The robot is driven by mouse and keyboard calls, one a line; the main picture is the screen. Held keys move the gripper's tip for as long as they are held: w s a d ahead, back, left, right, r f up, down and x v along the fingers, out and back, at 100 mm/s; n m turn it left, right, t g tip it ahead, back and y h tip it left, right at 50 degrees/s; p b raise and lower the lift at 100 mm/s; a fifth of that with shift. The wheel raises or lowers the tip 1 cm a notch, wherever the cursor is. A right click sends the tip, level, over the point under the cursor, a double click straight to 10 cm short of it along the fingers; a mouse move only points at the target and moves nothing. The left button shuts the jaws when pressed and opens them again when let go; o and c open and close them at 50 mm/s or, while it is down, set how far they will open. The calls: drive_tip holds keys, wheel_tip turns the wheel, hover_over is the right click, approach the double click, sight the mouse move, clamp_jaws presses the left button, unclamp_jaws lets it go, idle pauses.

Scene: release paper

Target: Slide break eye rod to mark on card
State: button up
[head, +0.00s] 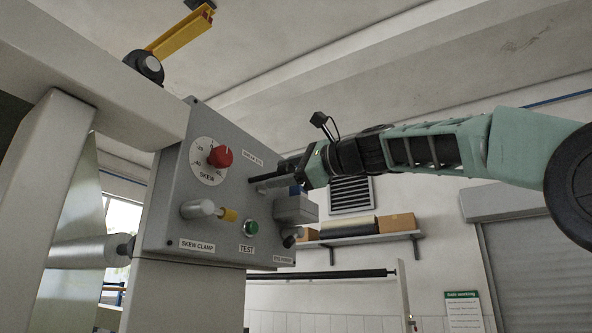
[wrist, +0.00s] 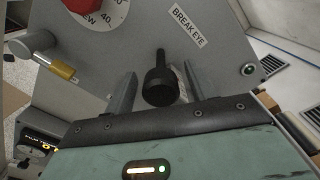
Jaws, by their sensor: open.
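The break eye rod shows in the wrist view as a black knob (wrist: 161,88) with a thin dark stem, just below the BREAK EYE label (wrist: 187,27) on the grey panel. My gripper (wrist: 158,88) is open, with one finger on each side of the knob; a gap shows on both sides. In the head view my gripper (head: 268,181) reaches the panel's right side from the right and partly hides the rod there.
The grey panel (head: 170,235) also carries a red skew knob (head: 220,156), a yellow-banded clamp handle (head: 205,209) and a green test button (head: 251,227). A grey box (head: 295,208) juts out just below my gripper. A wall shelf (head: 360,240) holds boxes behind.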

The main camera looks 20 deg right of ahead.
drive_tip(key=b+v, duration=0.6)
drive_tip(key=v, duration=1.1)
drive_tip(key=shift+s+d+b, duration=0.15)
drive_tip(key=shift+b, duration=0.2)
